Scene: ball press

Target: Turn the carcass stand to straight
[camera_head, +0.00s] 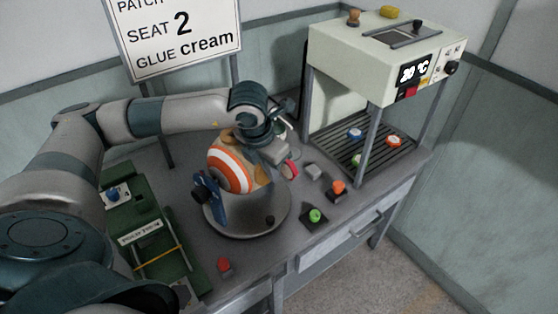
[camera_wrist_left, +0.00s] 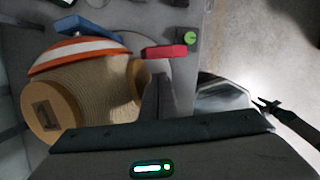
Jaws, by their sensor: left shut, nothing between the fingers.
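The carcass stand (camera_head: 270,222) is a round grey turntable on the bench in the head view. It carries a ball carcass (camera_head: 232,170) with orange and white bands and tan patches; the carcass also shows in the left wrist view (camera_wrist_left: 90,95). A blue clamp (camera_head: 208,200) is at the ball's near left side and a red one (camera_head: 291,169) at its right. My left gripper (camera_head: 285,155) is at the ball's right rear, shut and empty. Its fingers (camera_wrist_left: 158,100) point down beside the ball in the wrist view; whether they touch it I cannot tell.
A press machine (camera_head: 375,60) with a slatted tray stands at the back right. A green fixture (camera_head: 150,235) lies left of the stand. Small pieces, one green (camera_head: 315,215), one orange (camera_head: 338,186) and one red (camera_head: 224,265), sit near the stand. A sign (camera_head: 178,38) stands behind.

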